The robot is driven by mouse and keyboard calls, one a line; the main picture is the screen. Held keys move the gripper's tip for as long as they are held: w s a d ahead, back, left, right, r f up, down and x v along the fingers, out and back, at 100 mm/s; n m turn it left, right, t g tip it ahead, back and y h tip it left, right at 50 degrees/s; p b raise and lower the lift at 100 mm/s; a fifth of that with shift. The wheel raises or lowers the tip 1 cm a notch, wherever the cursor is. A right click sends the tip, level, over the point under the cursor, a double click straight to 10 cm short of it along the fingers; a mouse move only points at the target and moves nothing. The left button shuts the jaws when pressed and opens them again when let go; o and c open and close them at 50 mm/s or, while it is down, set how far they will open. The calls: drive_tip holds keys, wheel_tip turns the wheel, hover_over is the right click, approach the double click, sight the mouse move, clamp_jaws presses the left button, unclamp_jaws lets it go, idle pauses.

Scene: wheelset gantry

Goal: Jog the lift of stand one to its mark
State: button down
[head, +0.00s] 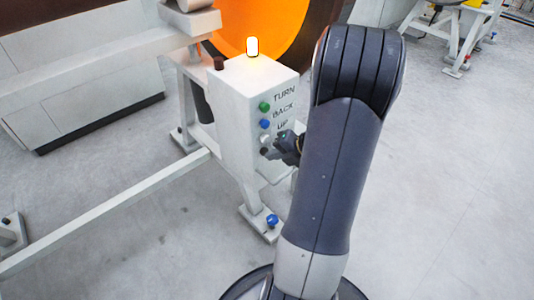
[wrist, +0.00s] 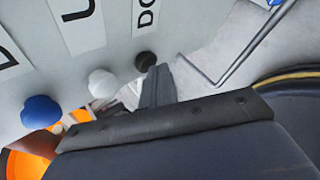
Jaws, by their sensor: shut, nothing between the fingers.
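A white control box (head: 235,115) on a stand carries a column of buttons labelled TURN, BACK and UP, with the lowest label hidden by my arm in the head view. The green button (head: 264,106), blue button (head: 265,124), white button (head: 264,138) and black button (head: 264,151) run downward. In the wrist view the black button (wrist: 146,60) sits by a label starting "DO", and the white button (wrist: 102,83) by one starting "U". My gripper (wrist: 157,72) is shut and empty, its tip right by the black button; contact cannot be told. I cannot make out the lift or its mark.
A pale rail (head: 110,215) runs low at the left. The grey floor (head: 450,180) at the right is clear.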

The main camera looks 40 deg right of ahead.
idle(0.4)
drive_tip(key=shift+s+d+p, duration=0.1)
drive_tip(key=shift+s+p, duration=0.3)
drive_tip(key=shift+s, duration=0.55)
drive_tip(key=shift+s+d+p, duration=0.2)
drive_tip(key=shift+s+p, duration=0.7)
drive_tip(key=shift+s, duration=1.6)
drive_tip(key=shift+w, duration=0.1)
drive_tip(key=w+b, duration=0.1)
drive_tip(key=b, duration=0.1)
drive_tip(key=w+b, duration=0.1)
drive_tip(key=b, duration=0.2)
drive_tip(key=shift+f, duration=0.3)
drive_tip(key=shift+s+b, duration=0.1)
drive_tip(key=shift+b, duration=0.35)
